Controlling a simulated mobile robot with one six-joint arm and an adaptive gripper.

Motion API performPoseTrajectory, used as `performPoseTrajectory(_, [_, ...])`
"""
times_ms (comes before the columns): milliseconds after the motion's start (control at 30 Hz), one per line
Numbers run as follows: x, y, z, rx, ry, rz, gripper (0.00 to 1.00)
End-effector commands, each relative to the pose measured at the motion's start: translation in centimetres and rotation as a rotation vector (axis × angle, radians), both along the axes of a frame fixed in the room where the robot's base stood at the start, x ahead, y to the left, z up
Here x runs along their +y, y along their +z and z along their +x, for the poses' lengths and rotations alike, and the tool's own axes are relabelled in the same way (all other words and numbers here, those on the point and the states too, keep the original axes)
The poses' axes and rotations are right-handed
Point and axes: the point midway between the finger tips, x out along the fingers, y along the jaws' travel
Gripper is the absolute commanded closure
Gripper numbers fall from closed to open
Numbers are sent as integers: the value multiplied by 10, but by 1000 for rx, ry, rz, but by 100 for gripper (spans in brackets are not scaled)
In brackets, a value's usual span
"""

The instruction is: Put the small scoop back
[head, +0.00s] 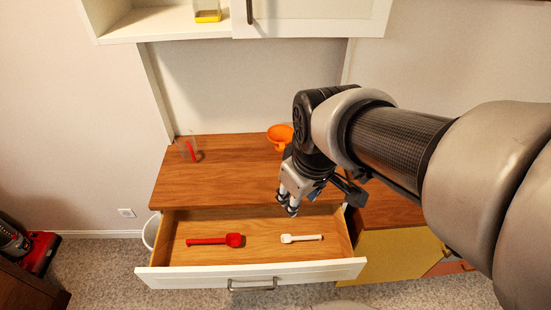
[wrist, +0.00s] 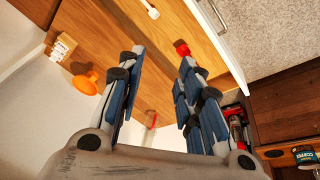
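A small white scoop (head: 300,238) lies flat in the right half of the open drawer (head: 200,274). A larger red scoop (head: 217,240) lies in the drawer's left half. In the wrist view, part of the white scoop (wrist: 153,13) shows at the top edge and a red end of the red scoop (wrist: 183,49) shows by the right finger. My gripper (head: 287,204) is above the drawer's back edge, apart from both scoops. In the wrist view its fingers (wrist: 162,57) are spread with nothing between them.
On the wooden counter (head: 215,185) stand a clear container (head: 184,148) with a red stick-like thing and an orange funnel (head: 279,134). A small box (wrist: 62,47) shows beside the funnel in the wrist view. An upper cabinet (head: 310,18) hangs above. The drawer's middle is bare.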

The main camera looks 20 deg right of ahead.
Motion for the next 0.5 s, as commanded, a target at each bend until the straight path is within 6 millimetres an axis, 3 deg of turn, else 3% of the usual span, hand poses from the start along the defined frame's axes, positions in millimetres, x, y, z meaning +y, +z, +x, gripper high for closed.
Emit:
performPoseTrajectory(33, [8,12,-18,-33,-52,20,67])
performPoseTrajectory(200, [23,27,-64,-90,-221,95,67])
performPoseTrajectory(333, [28,30,-84,-111,-296,133,67])
performPoseTrajectory(500, [29,30,-91,-118,-330,149,67])
